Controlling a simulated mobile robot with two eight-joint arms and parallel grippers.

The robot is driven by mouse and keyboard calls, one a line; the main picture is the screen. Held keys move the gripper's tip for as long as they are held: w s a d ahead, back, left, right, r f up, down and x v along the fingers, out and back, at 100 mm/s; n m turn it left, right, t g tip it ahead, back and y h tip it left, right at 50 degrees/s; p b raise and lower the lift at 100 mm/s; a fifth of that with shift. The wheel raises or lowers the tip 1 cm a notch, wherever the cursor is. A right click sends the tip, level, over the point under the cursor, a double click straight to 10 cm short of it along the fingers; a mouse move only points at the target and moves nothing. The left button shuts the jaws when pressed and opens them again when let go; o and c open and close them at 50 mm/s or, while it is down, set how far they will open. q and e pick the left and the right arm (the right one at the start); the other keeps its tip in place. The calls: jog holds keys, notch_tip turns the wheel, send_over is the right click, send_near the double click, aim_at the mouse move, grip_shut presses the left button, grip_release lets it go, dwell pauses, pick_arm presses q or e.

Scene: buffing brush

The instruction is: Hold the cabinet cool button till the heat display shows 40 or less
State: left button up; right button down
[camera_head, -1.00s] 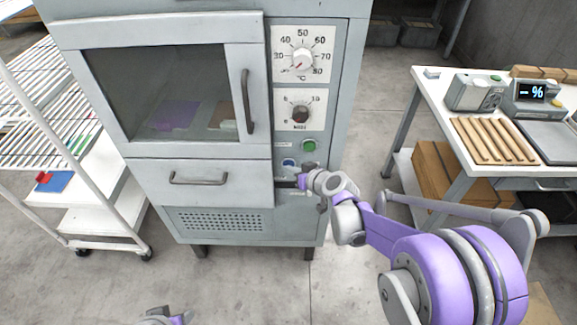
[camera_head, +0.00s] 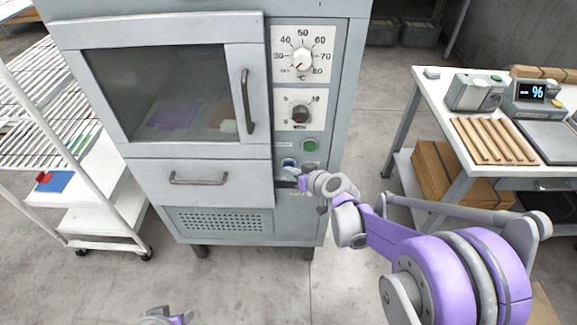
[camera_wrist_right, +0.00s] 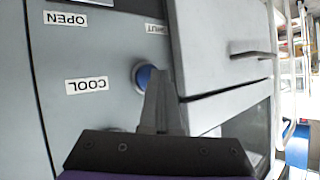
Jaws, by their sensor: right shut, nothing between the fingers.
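The grey cabinet (camera_head: 235,185) has a blue button (camera_head: 288,162) low on its right-hand panel. In the right wrist view the blue button (camera_wrist_right: 142,76) sits beside an upside-down COOL label (camera_wrist_right: 87,85). My right gripper (camera_head: 289,173) is shut and empty at the panel, just below the button in the head view. In the right wrist view its fingertips (camera_wrist_right: 158,75) overlap the button's edge; I cannot tell whether they press it. The °C dial (camera_head: 302,59) has a small red pointer at its lower left. My left arm's end (camera_head: 165,316) barely shows at the bottom edge.
A green button (camera_head: 309,145) and a lower dial (camera_head: 300,112) share the panel. A white table (camera_head: 440,95) at right carries wooden strips and a lit display (camera_head: 537,91), reading apparently 96 or a percent sign. A wire rack (camera_head: 40,100) stands left. The floor in front is clear.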

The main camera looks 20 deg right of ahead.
jog(key=shift+s+a, duration=0.2)
jog(key=shift+s, duration=0.45)
jog(key=s, duration=0.2)
jog(key=s+a, duration=0.1)
jog(key=s, duration=0.2)
jog(key=shift+a, duration=0.2)
jog(key=shift+w, duration=0.1)
jog(key=s+d+r+g+h+p, duration=0.1)
jog(key=s+r+g+h+p, duration=0.1)
jog(key=s, duration=1)
jog(key=s+d+r+m+g+h+p, duration=0.1)
jog(key=s+r+g+p, duration=0.3)
jog(key=s, duration=0.9)
notch_tip(320, 180, up, 3)
jog(key=h+p, duration=0.1)
jog(key=p, duration=0.2)
jog(key=shift+d+r+m+h, duration=0.15)
jog(key=shift+d+m+h, duration=0.15)
jog(key=shift+d, duration=0.1)
